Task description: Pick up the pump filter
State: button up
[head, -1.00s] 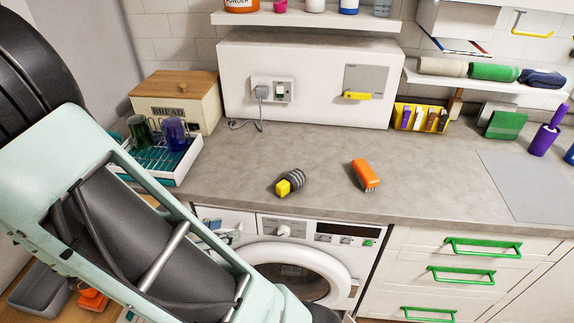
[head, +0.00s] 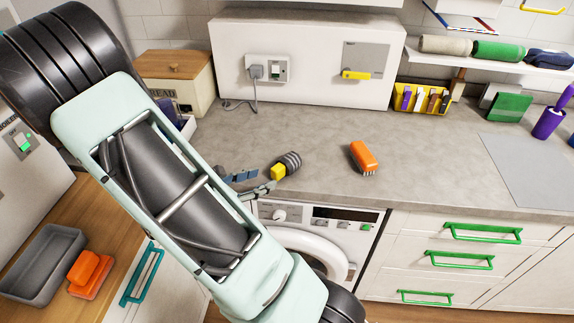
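The pump filter (head: 291,161) appears to be the dark grey ribbed cylinder with a yellow block-shaped end, lying on its side on the grey worktop. Its yellow end points front-left, toward my gripper. My gripper (head: 264,180) is at the worktop's front edge, just left of the yellow end. Its two fingers are spread apart with nothing seen between them. The fingertips are close to the yellow end; I cannot tell whether they touch it. My arm hides the gripper's base.
An orange brush (head: 364,157) lies on the worktop right of the filter. Behind stands a white boxed panel (head: 310,60) with a socket and cable. The bread bin (head: 174,80) is back left. The washing machine (head: 340,228) is below. Worktop between filter and panel is clear.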

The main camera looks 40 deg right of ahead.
aim_at(273, 175)
jog(key=x, duration=0.4)
jog(key=shift+s+d+r, duration=0.1)
jog(key=shift+s+r, duration=0.2)
jog(key=shift+w+d+f, duration=0.1)
jog(key=shift+d+f, duration=0.1)
jog(key=shift+d, duration=0.25)
grip_shut()
